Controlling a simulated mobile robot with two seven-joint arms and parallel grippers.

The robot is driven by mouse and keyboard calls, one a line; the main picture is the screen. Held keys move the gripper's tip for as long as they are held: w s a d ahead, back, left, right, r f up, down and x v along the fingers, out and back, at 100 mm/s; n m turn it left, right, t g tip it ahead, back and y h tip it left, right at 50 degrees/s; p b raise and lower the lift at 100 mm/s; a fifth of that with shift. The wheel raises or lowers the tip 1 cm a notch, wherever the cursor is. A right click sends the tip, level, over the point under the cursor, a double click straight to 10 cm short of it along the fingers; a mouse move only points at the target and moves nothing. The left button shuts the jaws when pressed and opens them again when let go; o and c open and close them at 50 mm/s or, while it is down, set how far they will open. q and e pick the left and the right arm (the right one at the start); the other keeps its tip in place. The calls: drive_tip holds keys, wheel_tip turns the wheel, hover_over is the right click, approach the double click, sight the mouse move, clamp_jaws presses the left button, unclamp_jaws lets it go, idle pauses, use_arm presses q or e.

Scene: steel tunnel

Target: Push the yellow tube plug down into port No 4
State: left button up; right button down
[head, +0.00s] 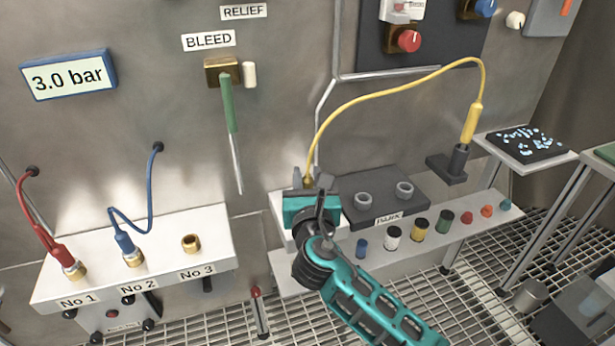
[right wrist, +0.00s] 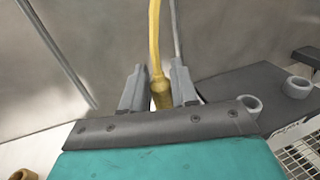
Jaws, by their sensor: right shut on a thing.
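My right gripper (head: 306,184) is shut on the near end of the yellow tube, at its plug. In the right wrist view the yellow plug (right wrist: 161,98) stands between the two grey fingers, with the yellow tube (right wrist: 155,40) rising above it. In the head view the tube (head: 390,91) arches right to a yellow end piece (head: 470,123) upright in a dark holder (head: 458,160). The gripper is over a white block (head: 281,232) right of the No 3 port. Port No 4 and its label are hidden, so I cannot tell whether the plug touches it. My left gripper is not in view.
A white manifold (head: 215,222) carries a red plug (head: 66,258), a blue plug (head: 126,244) and an empty brass No 3 port (head: 190,242). A dark blank plate (head: 384,216) with two grey rings lies right of the gripper. Several coloured caps stand on the shelf in front.

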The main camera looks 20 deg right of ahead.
drive_tip(key=shift+p, duration=0.35)
idle(0.6)
drive_tip(key=shift+f+b, duration=1.05)
drive_tip(key=shift+f, duration=0.65)
drive_tip(key=c, duration=0.8)
unclamp_jaws()
drive_tip(key=p+v, duration=0.1)
drive_tip(key=v, duration=1.2)
drive_tip(key=shift+r, duration=0.1)
